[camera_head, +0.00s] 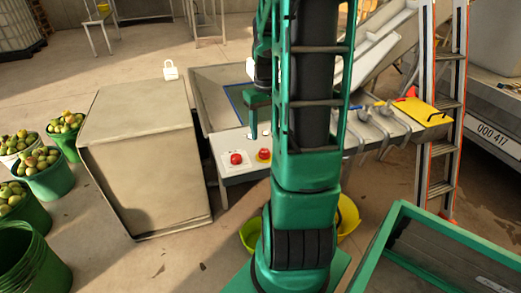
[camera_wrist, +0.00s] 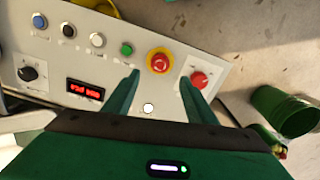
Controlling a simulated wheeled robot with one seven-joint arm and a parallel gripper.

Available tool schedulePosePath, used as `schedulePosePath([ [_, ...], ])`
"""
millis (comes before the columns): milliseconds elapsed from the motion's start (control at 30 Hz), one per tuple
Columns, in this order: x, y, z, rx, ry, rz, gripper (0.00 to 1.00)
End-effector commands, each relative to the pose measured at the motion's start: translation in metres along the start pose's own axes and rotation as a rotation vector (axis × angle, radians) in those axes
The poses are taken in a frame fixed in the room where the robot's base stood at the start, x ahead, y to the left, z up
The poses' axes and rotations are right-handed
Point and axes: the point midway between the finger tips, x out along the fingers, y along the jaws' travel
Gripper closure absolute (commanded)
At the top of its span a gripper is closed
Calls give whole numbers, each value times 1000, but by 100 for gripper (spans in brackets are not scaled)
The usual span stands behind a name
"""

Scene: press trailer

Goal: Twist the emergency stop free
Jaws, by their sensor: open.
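The emergency stop is a red mushroom button on a yellow ring (camera_wrist: 159,61) on a light grey control panel (camera_wrist: 215,55). In the head view it shows as a red and yellow knob (camera_head: 263,155) beside my arm. My gripper (camera_wrist: 159,75) is open, its two green fingers pointing at the panel. In the wrist view the fingertips lie left and right of the emergency stop, slightly below it in the picture. Nothing is between the fingers. I cannot tell the height of the fingertips above the panel. In the head view my arm hides most of the gripper.
Another red button (camera_wrist: 199,79) on a white plate sits close by the right finger. A green button (camera_wrist: 127,49) is near the left finger. A black knob (camera_wrist: 29,72) and red display (camera_wrist: 86,90) lie left. A large beige box (camera_head: 140,150) stands left of the panel.

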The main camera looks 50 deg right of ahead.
Motion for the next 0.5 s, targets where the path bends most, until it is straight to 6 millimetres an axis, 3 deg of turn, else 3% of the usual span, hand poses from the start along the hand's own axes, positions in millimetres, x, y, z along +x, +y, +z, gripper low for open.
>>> schedulePosePath([
  [300,57,-2,1,-1,-4,-2,49],
  [500,79,-1,1,-1,-1,0,49],
])
